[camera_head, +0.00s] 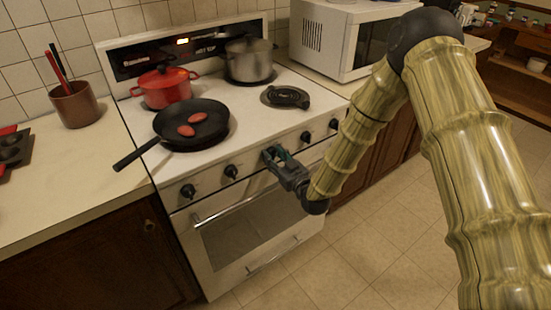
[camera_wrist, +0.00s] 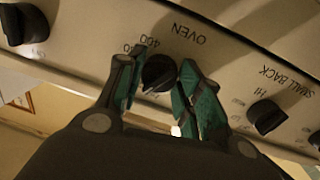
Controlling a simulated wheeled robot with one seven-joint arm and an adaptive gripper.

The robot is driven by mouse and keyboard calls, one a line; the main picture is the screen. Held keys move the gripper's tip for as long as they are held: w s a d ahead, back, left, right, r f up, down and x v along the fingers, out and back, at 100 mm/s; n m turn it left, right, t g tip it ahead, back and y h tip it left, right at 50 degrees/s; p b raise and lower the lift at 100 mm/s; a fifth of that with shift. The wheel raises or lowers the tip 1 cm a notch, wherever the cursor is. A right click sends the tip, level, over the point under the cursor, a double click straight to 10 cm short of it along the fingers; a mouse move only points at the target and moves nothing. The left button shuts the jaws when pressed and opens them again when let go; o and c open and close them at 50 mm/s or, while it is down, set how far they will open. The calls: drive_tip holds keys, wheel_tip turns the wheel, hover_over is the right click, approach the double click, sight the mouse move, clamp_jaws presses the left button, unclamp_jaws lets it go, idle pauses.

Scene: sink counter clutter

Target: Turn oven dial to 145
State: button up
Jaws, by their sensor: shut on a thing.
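The oven dial (camera_wrist: 158,73) is a round black knob on the stove's white front panel, under the printed word OVEN, which shows upside down in the wrist view. The numbers 400 and part of another show beside it; the rest of its scale is hidden or unreadable. My gripper (camera_wrist: 157,85) has its green-padded fingers on either side of the dial and is shut on it. In the head view my gripper (camera_head: 277,158) is at the middle of the front panel, and it hides the dial there.
Other black knobs (camera_head: 231,171) line the panel on both sides. The oven door handle (camera_head: 235,205) runs below. A black pan (camera_head: 191,130) with two reddish items, a red pot (camera_head: 165,90) and a steel pot (camera_head: 249,68) stand on the stove. The floor in front is clear.

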drive_tip(key=shift+m+b, duration=0.35)
drive_tip(key=shift+m, duration=0.95)
drive_tip(key=shift+d, duration=0.1)
drive_tip(key=o, duration=1)
drive_tip(key=v, duration=1.1)
drive_tip(key=shift+s+d, duration=0.25)
drive_tip(key=shift+s, duration=0.1)
